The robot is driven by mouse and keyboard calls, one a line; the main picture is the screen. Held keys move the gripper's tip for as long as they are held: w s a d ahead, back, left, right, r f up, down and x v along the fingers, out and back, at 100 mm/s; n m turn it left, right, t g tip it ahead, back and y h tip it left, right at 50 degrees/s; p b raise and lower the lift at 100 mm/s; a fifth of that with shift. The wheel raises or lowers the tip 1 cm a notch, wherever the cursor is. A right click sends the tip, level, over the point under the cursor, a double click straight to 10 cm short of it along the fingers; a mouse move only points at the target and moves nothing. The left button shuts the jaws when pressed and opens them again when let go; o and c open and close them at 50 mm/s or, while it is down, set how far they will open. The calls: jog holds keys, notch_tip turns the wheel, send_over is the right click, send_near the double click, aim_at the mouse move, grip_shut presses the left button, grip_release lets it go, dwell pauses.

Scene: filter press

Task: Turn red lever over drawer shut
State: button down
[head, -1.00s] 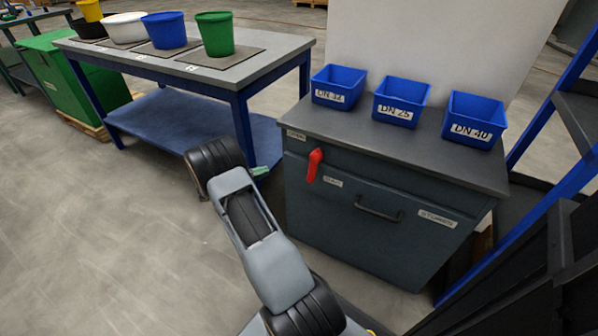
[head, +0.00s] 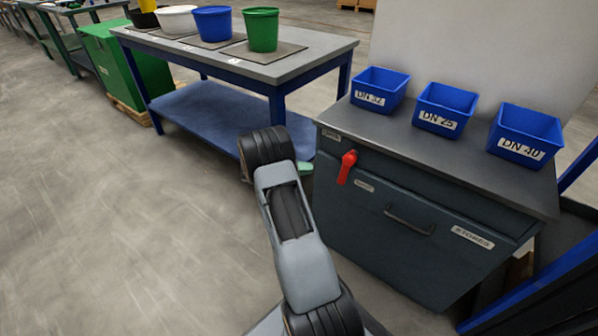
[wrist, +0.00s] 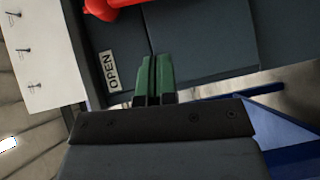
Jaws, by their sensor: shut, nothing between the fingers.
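The red lever (head: 347,167) sits on the upper left front of the dark grey cabinet (head: 400,240), above the drawer with the bar handle (head: 409,221). Its arm hangs down, slightly tilted. In the wrist view the red lever (wrist: 118,5) shows only partly, at the top edge, near an "OPEN" label (wrist: 109,71). My gripper (wrist: 154,62) has green fingertips held together with nothing between them. It is in front of the cabinet's left end, apart from the lever. In the head view my arm mostly hides the gripper; only a bit of green shows.
Three blue bins (head: 446,109), labelled DN 32, DN 25 and DN 40, stand on the cabinet top. A blue-framed workbench (head: 230,60) with several buckets stands to the left. A blue frame (head: 560,280) is at the right. Floor at the left is clear.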

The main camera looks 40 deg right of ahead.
aim_at(339, 178)
jog(key=shift+s+d+f+b, duration=0.15)
jog(key=shift+s+d+b, duration=0.25)
jog(key=shift+s+d, duration=0.55)
jog(key=shift+s+d+f+b, duration=0.15)
jog(key=shift+s+d+b, duration=0.35)
jog(key=shift+s, duration=0.8)
jog(key=shift+s+d+f+b, duration=0.15)
jog(key=shift+s+d+b, duration=0.15)
jog(key=shift+s+d, duration=0.7)
jog(key=shift+s+a, duration=0.15)
jog(key=shift+s+f+n+g+b, duration=0.15)
jog(key=shift+s+f, duration=0.05)
jog(key=shift+s, duration=0.3)
jog(key=shift+s+f+n+g+b, duration=0.15)
jog(key=shift+s, duration=0.3)
